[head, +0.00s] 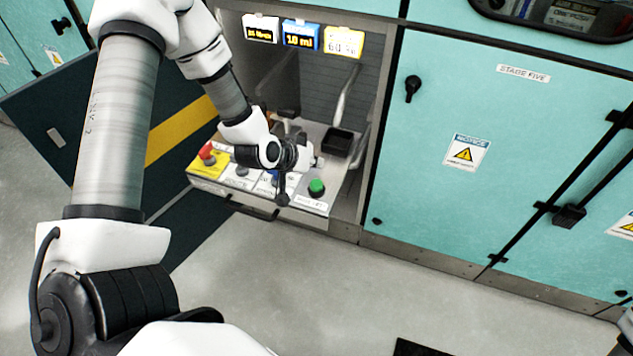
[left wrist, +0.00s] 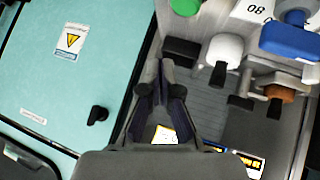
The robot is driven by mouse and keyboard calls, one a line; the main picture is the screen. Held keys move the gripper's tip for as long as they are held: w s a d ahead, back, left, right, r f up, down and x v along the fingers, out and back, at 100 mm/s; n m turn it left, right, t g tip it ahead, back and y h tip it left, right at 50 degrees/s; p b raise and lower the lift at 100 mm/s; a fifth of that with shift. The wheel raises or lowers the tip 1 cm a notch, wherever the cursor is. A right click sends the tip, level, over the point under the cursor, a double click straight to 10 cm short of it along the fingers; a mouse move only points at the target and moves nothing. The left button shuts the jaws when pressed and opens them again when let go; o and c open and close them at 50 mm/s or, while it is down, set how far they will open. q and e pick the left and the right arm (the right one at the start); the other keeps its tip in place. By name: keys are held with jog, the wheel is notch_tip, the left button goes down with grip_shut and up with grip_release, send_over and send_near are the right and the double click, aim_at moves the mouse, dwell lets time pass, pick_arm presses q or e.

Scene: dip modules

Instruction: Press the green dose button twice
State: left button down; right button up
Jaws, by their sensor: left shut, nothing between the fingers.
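The green dose button (head: 316,187) is a round cap at the right end of the sloped control panel in the head view. A green cap, most likely this button, is cut off at the top of the left wrist view (left wrist: 186,6). My left gripper (head: 283,198) is over the panel, a little left of the green button and apart from it in the head view. In the left wrist view its dark fingers (left wrist: 166,78) are closed together with nothing between them. Its height above the panel is hard to tell.
A red button (head: 207,151) on a yellow plate is at the panel's left end. A black tray (head: 338,142) sits behind the green button. Small displays (head: 300,35) hang above in the bay. A teal cabinet door (head: 490,150) stands to the right. The floor in front is mostly clear.

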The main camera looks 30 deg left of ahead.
aim_at(315, 184)
pick_arm(q)
jog(key=n, duration=0.6)
jog(key=shift+r+n, duration=0.1)
jog(key=shift+n, duration=0.2)
jog(key=n, duration=0.3)
jog(key=shift+r, duration=0.1)
jog(key=n, duration=0.6)
jog(key=shift+s+r+p, duration=0.1)
jog(key=shift+r+p, duration=0.25)
jog(key=r+n, duration=0.1)
jog(key=n, duration=0.1)
jog(key=r+n+p, duration=0.1)
jog(key=n, duration=0.1)
jog(key=r+n, duration=0.1)
jog(key=n, duration=0.1)
jog(key=shift+w+n+p, duration=0.2)
jog(key=shift+n+p, duration=0.1)
jog(key=shift+n, duration=0.1)
jog(key=shift+f, duration=0.1)
notch_tip(315, 184, down, 8)
jog(key=b, duration=0.6)
jog(key=shift+f+b, duration=0.4)
jog(key=shift+b, duration=0.05)
